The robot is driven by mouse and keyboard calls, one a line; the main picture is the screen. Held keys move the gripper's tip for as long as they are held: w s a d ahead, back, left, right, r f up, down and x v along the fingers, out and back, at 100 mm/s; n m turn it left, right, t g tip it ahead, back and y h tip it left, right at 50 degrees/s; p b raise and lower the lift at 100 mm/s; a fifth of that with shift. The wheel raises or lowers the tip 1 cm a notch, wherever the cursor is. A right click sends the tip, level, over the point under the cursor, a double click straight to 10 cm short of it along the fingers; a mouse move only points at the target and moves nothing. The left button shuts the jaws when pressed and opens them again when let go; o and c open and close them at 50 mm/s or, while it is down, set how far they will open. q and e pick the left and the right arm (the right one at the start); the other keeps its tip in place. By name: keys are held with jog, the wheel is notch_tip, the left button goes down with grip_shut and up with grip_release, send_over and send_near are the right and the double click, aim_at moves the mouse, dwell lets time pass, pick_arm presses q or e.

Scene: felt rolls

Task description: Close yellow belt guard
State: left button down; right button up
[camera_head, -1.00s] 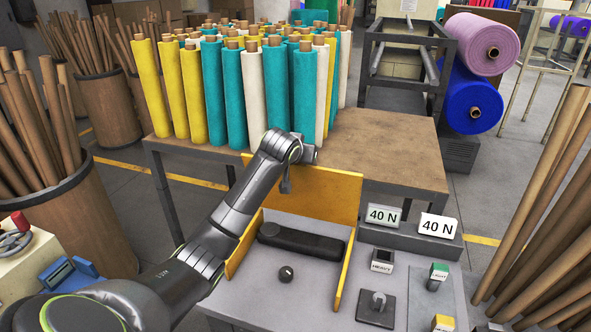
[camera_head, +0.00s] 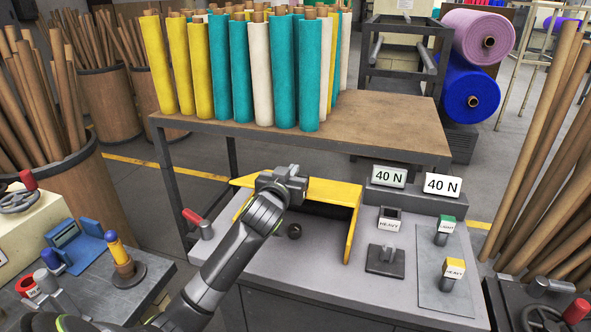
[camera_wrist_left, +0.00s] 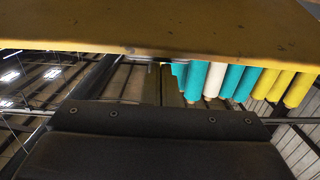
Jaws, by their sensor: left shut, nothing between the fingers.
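The yellow belt guard (camera_head: 336,192) is on the grey machine top. Its lid is seen as a narrow, foreshortened strip with a dark gap below its front edge; I cannot tell if it is fully down. Its right side panel (camera_head: 352,236) stands upright. My left gripper (camera_head: 288,178) is shut and empty, at the lid's middle, hiding part of it; I cannot tell if they touch. In the left wrist view the yellow guard (camera_wrist_left: 160,25) fills the top, above the dark gripper body. The black belt unit is mostly hidden. My right gripper is not in view.
A black knob (camera_head: 294,231) sits before the guard, a red-handled lever (camera_head: 195,220) to its left. Two "40 N" signs (camera_head: 442,186) and labelled switches (camera_head: 453,270) stand at right. Behind is a table (camera_head: 390,120) with felt rolls (camera_head: 240,70).

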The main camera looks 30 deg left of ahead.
pick_arm(q)
jog(key=s+d+f+t+b, duration=0.1)
jog(key=s+f+b, duration=0.3)
jog(key=f+b, duration=0.3)
notch_tip(320, 180, down, 2)
jog(key=shift+f+t+y, duration=0.2)
jog(key=shift+t+y, duration=0.2)
jog(key=shift+r, duration=0.1)
